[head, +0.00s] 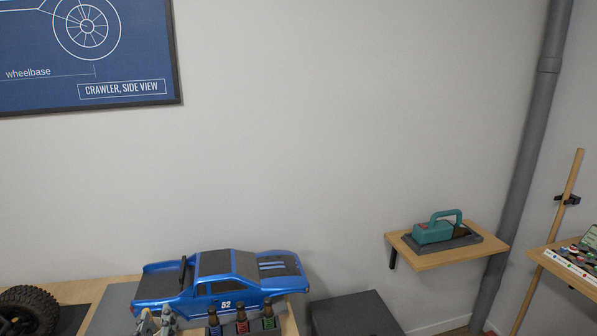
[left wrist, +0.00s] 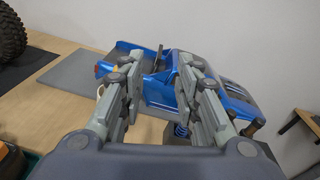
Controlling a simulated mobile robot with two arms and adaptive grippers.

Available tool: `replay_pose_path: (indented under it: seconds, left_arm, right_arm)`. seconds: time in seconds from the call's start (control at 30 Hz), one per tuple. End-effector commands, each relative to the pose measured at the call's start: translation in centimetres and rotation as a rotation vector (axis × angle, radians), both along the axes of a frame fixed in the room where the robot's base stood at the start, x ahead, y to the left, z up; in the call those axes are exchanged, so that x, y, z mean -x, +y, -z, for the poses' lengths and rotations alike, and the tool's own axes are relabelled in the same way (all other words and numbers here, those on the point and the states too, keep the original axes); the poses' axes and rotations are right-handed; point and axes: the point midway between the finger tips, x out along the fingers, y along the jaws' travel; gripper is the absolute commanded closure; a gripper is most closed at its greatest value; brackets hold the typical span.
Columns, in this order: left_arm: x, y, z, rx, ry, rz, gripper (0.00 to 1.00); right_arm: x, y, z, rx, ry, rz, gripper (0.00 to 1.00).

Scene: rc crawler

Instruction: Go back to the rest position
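My left gripper (head: 156,322) shows at the bottom of the head view, in front of the blue truck body (head: 215,283). In the left wrist view the gripper (left wrist: 164,65) has its two fingers apart with nothing between them. My right gripper is in neither view.
A large black tyre (head: 28,310) is at the left, near a grey mat (left wrist: 75,75). A wall shelf (head: 440,262) holds a teal tool (head: 436,232). A dark box top (head: 355,315) lies right of the bench.

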Motion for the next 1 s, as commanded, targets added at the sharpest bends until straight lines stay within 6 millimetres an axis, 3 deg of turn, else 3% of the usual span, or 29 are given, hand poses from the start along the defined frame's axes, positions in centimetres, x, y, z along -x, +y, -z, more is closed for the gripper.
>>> replay_pose_path:
  seconds: [0.2, 0.37, 0.47, 0.7, 0.8, 1.0]
  left_arm:
    - [2.4, 0.1, 2.5, 0.285, 0.024, -0.072, 0.70]
    - [5.1, -0.1, 5.1, 0.575, 0.047, -0.167, 0.70]
    - [7.7, -0.5, 7.3, 0.821, 0.068, -0.269, 0.70]
    - [16.4, -3.3, 12.8, 1.478, 0.107, -0.669, 0.70]
    - [20.1, -4.7, 14.3, 1.693, 0.108, -0.869, 0.70]
    - [26.0, -7.3, 15.7, 1.958, 0.089, -1.218, 0.70]
  right_arm:
    - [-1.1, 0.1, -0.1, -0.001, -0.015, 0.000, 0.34]
    - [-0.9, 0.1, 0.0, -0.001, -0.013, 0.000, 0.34]
    - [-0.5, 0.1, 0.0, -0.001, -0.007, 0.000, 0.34]
    - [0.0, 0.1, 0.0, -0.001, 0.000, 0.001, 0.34]
    - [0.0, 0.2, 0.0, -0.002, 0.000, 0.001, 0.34]
    - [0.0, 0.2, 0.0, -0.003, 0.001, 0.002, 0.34]
